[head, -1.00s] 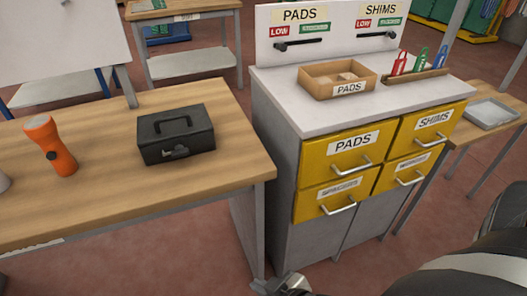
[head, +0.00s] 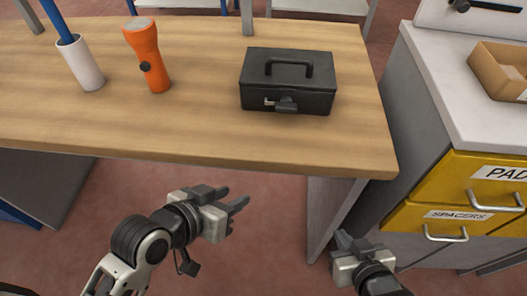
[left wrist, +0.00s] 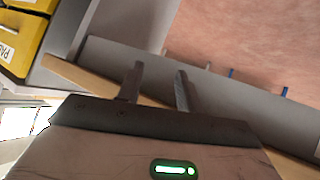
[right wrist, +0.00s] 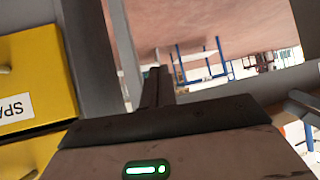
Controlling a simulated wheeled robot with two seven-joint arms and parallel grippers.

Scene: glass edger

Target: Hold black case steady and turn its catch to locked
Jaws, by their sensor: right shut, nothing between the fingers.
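The black case (head: 288,85) stands on the wooden table near its right end, with its lid shut and a handle on top. Its catch (head: 284,103) is on the front face; I cannot tell its exact setting. My left gripper (head: 236,199) is in front of the table and below its top, to the lower left of the case, open and empty. Its two apart fingers show in the left wrist view (left wrist: 158,85). My right gripper (head: 345,238) is in front of the table's right end, below the case, shut and empty; its closed fingers show in the right wrist view (right wrist: 158,87).
An orange flashlight (head: 147,55) and a white cup (head: 80,62) with a blue item stand on the table (head: 200,125) to the left. A cabinet with yellow drawers (head: 470,175) stands close on the right. The tabletop in front of the case is clear.

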